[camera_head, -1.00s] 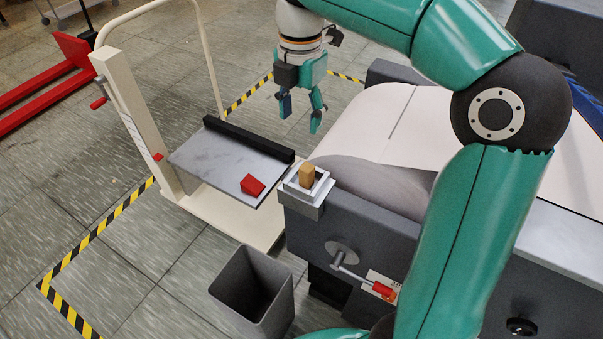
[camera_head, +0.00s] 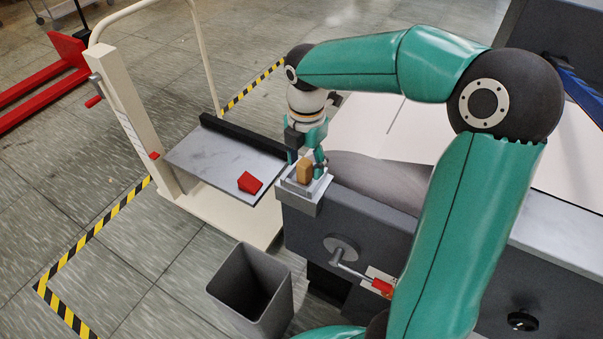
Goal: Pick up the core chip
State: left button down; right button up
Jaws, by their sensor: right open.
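A small tan block (camera_head: 304,172), which I take to be the core chip, stands upright in a shallow light grey tray (camera_head: 312,202) on the near left corner of the machine. My right gripper (camera_head: 306,163) is open and points down at the tray. One finger shows to the left of the block's top and one to the right. The block covers part of the view between the fingers, and I cannot tell whether they touch it. My left gripper is not in view.
A red wedge-shaped piece (camera_head: 249,182) lies on the grey platform (camera_head: 205,160) of a cream lift cart, left of the tray. A dark grey bin (camera_head: 225,289) stands open on the floor below.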

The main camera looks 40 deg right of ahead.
jog(key=shift+f, duration=0.65)
jog(key=c, duration=1)
jog(key=shift+r, duration=0.1)
jog(key=shift+c, duration=0.2)
